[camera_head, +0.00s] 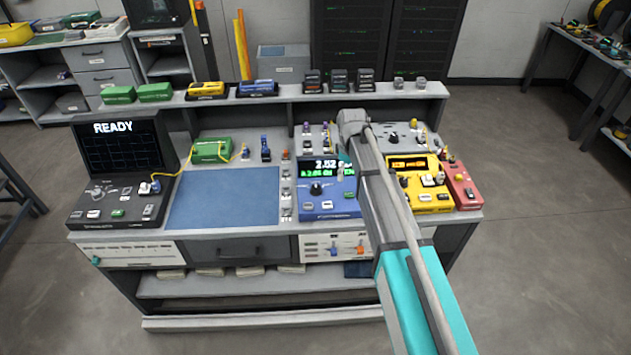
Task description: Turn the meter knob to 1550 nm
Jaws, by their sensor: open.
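The blue meter (326,208) stands on the bench to the right of the blue mat. It has a dark round knob (316,188) on its front, with small buttons around it. Its screen (320,167) shows white digits that look like 2.52 and a green line too small to read surely. The knob's pointer setting is too small to read. My arm reaches in from the lower right and crosses the meter's right edge. Its wrist end is above the back of the bench.
A yellow device (425,200) and a red box (461,187) stand right of my arm. The blue mat (222,199) is clear. A black splicer with a READY screen (120,146) stands at the left. A raised shelf (290,93) runs along the back.

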